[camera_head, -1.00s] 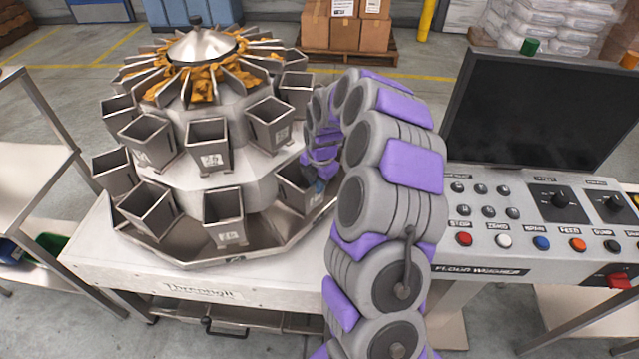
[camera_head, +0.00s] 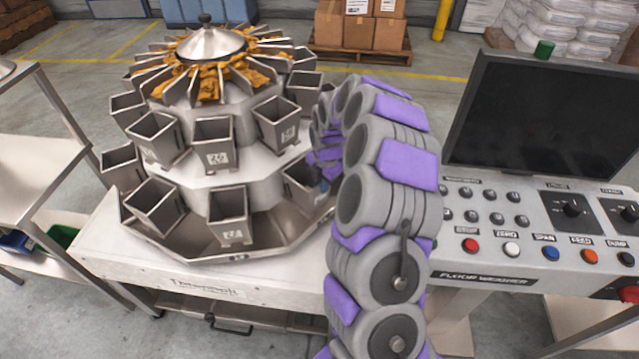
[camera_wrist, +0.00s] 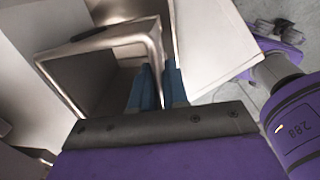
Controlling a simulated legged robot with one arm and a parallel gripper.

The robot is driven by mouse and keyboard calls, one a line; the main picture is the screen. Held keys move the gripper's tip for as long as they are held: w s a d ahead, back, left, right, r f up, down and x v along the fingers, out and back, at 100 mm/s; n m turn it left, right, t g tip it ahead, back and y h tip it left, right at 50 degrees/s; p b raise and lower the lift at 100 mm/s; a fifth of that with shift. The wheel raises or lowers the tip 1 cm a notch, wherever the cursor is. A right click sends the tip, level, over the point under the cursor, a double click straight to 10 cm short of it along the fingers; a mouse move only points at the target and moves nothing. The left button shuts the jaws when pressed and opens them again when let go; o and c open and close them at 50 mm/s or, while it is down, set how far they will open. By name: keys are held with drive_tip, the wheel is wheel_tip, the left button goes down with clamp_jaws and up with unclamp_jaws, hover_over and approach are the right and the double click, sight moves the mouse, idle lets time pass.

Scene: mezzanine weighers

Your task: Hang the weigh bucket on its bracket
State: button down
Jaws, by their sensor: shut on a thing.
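The weigh bucket (camera_wrist: 108,72) is a grey metal open-topped box. In the wrist view its mouth faces me, and my gripper (camera_wrist: 158,74) is shut on its right wall, one blue finger inside the mouth and the other outside. In the head view the bucket (camera_head: 299,178) is at the right side of the weigher's lower tier, partly hidden behind my arm. The gripper there is mostly hidden too. The bracket behind the bucket is hidden, so I cannot tell whether the bucket is seated on it.
The round weigher (camera_head: 265,168) carries several similar buckets in two tiers, close beside the held one. A control panel (camera_head: 480,262) with a dark monitor (camera_head: 540,118) stands to the right. A steel shelf rack (camera_head: 35,165) stands at left.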

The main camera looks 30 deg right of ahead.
drive_tip(key=shift+d+f, duration=0.1)
drive_tip(key=shift+f, duration=0.05)
drive_tip(key=shift+a+f, duration=0.1)
drive_tip(key=shift+a, duration=0.3)
drive_tip(key=c, duration=1.6)
unclamp_jaws()
drive_tip(key=shift+a, duration=0.2)
drive_tip(key=o, duration=0.3)
drive_tip(key=shift+o, duration=1.2)
drive_tip(key=shift+d, duration=0.45)
